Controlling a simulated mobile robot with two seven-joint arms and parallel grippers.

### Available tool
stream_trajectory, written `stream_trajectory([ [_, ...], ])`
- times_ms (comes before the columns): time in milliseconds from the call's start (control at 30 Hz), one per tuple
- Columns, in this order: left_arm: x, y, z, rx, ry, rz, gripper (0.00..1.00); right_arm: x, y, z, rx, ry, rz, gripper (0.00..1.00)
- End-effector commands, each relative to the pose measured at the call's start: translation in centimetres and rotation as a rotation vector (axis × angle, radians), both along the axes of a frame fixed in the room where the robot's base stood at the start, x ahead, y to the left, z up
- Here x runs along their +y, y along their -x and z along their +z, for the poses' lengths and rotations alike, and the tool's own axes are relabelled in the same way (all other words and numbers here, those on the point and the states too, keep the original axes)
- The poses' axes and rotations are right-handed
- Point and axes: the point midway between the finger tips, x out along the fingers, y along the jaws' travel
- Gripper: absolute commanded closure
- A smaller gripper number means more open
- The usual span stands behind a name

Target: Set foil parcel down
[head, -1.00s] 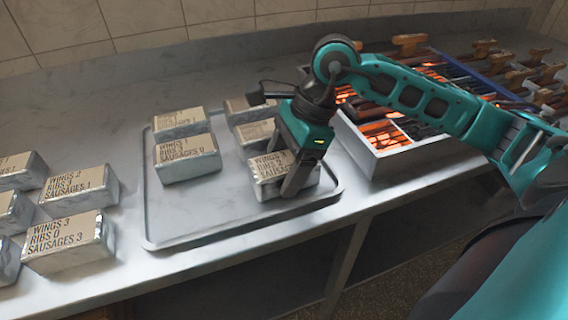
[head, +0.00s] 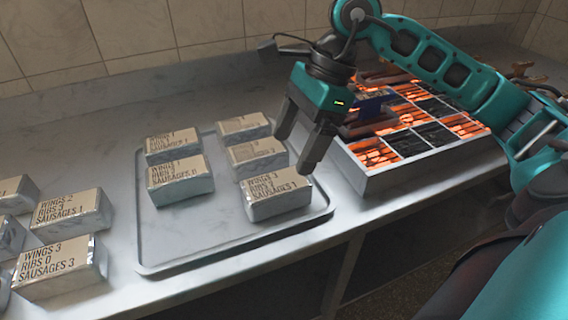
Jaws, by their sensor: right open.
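A foil parcel (head: 278,204) labelled "WINGS 3", with "SAUSAGES 1" on its last line, rests at the front right of the grey tray (head: 210,244). Several other foil parcels share the tray: a front left one (head: 181,190), a back left one (head: 172,145), a back right one (head: 244,128) and a middle right one (head: 257,160). My right gripper (head: 293,153) is open and empty. It is raised above and just behind the front right parcel, apart from it. My left gripper is not in view.
More foil parcels (head: 62,275) stand on the counter left of the tray. The grill (head: 385,180) with glowing compartments stands right of the tray, under my right arm. The tray's front middle is bare. The counter's front edge runs below the tray.

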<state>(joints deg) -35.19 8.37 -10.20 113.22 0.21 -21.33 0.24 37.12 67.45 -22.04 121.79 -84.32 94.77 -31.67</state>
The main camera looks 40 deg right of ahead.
Motion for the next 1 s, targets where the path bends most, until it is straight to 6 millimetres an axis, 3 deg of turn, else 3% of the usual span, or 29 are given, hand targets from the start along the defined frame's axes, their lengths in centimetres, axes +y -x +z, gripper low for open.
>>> stream_trajectory([
  [233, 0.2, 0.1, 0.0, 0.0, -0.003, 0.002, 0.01, -0.9, 0.2, 2.3, -0.001, 0.0, -0.001, 0.16],
  [1000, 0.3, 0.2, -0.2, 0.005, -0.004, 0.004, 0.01, -1.0, 0.2, 2.4, 0.001, 0.0, 0.0, 0.16],
])
